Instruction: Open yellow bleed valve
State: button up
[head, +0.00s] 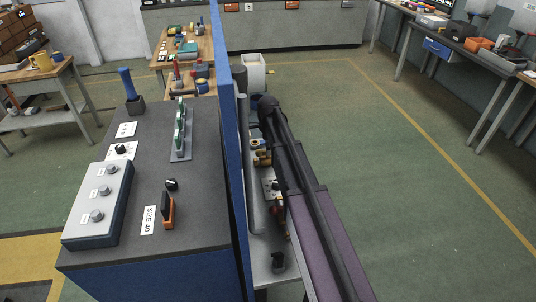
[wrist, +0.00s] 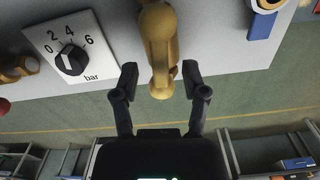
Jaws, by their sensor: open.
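A yellow-brass valve (wrist: 157,30), which looks like the bleed valve, shows at the top middle of the wrist view. Its long rounded handle points down the picture and ends in a knob. My gripper (wrist: 160,76) is open, with one finger on each side of the handle's lower part. Small gaps show between the fingers and the handle, so I see no grip on it. In the head view small brass parts (head: 262,157) show between the blue panel and my arm. My gripper is hidden there by my arm.
A black dial knob (wrist: 71,60) on a white plate marked in bar sits left of the valve. Another brass fitting (wrist: 14,68) is at the far left, and a blue-handled part (wrist: 263,22) is at right. A tall blue panel (head: 231,150) stands close left of my arm. Open floor lies right.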

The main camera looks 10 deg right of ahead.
jog(key=shift+f+b, duration=0.4)
jog(key=shift+f, duration=0.25)
grip_shut()
